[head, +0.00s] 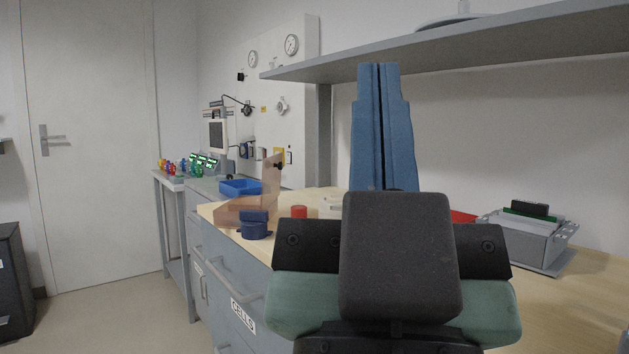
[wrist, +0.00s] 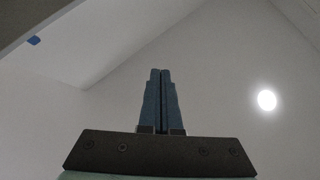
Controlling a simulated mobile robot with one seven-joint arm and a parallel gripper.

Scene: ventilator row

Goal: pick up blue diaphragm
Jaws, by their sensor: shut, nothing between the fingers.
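A dark blue round piece (head: 256,231) sits near the front edge of the wooden bench top, left of my arm; it may be the blue diaphragm, but I cannot tell for sure. A smaller blue part shows just above it, seen against a translucent brownish holder. My gripper (head: 379,68) points straight up, high above the bench and to the right of the blue piece. Its two blue fingers are together and empty. The wrist view shows the same shut fingers (wrist: 160,74) against the ceiling, with no blue piece between them.
A red cylinder (head: 299,212) and a blue tray (head: 240,187) stand near the blue piece. A grey shelf (head: 470,44) overhangs the bench beside my fingers. A grey box (head: 525,240) is at the right.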

